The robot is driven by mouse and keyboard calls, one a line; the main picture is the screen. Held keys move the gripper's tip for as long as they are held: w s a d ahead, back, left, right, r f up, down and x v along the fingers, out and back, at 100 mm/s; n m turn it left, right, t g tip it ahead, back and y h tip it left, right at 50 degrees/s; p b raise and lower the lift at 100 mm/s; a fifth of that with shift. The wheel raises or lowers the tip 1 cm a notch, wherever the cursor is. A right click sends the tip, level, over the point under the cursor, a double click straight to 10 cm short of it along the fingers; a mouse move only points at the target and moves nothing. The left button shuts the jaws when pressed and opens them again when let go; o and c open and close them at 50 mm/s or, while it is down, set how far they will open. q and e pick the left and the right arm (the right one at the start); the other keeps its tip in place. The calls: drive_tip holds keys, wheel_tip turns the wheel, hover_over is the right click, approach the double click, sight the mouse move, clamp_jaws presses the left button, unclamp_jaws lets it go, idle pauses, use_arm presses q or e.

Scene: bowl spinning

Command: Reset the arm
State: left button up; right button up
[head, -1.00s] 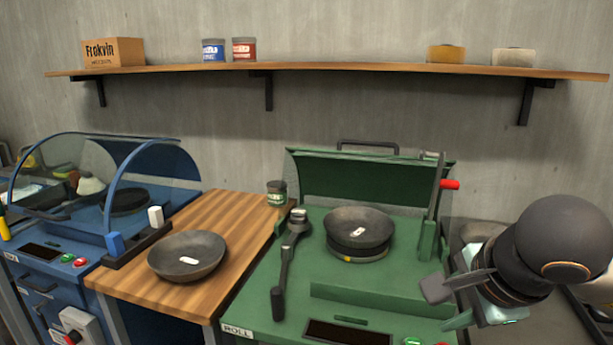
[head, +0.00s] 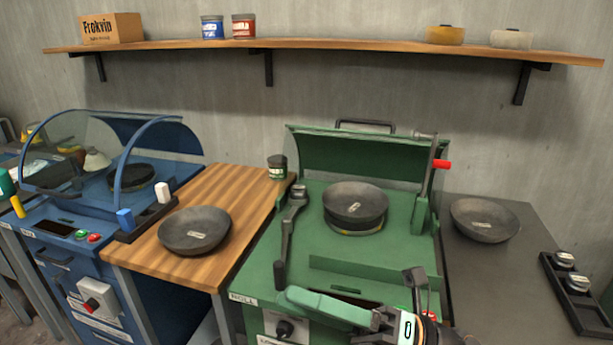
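My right gripper (head: 350,286) is low in the head view, in front of the green machine's front edge. Its two fingers stand well apart, with nothing seen between them. One dark bowl (head: 355,201) rests on the round turntable of the green machine (head: 300,235). A second dark bowl (head: 195,231) sits on the wooden table to the left. A third dark bowl (head: 485,220) sits on the grey table to the right. All three are upright and apart from the gripper. My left gripper is not in view.
The green machine has a raised lid (head: 355,155), a red-handled lever (head: 441,164) and a long-handled arm (head: 290,235). A blue machine (head: 70,235) with a clear hood stands left. A black tray (head: 580,300) lies at the right edge of the grey table (head: 490,275).

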drive_tip(key=w+d+f+m+t+h+p, duration=0.1)
drive_tip(key=w+d+f+m+t+h, duration=0.5)
drive_tip(key=m, duration=0.8)
drive_tip(key=w+d+f+m+t+h+p, duration=0.2)
drive_tip(key=d+f+m+t+h, duration=0.3)
drive_tip(key=f+m+t+h, duration=0.6)
drive_tip(key=s+d+f+m+g+h, duration=0.1)
drive_tip(key=s+d+f+m+g, duration=0.2)
drive_tip(key=s+f+m+g, duration=0.2)
drive_tip(key=s+d+f+m+g+h+p, duration=0.1)
drive_tip(key=s+f+m+g, duration=0.4)
drive_tip(key=f, duration=1.1)
drive_tip(key=s+d+m+h, duration=0.1)
drive_tip(key=s+d+m, duration=0.1)
drive_tip(key=s, duration=0.4)
drive_tip(key=shift+s+f+m, duration=0.15)
drive_tip(key=shift+f+m, duration=0.05)
drive_tip(key=shift+m, duration=0.4)
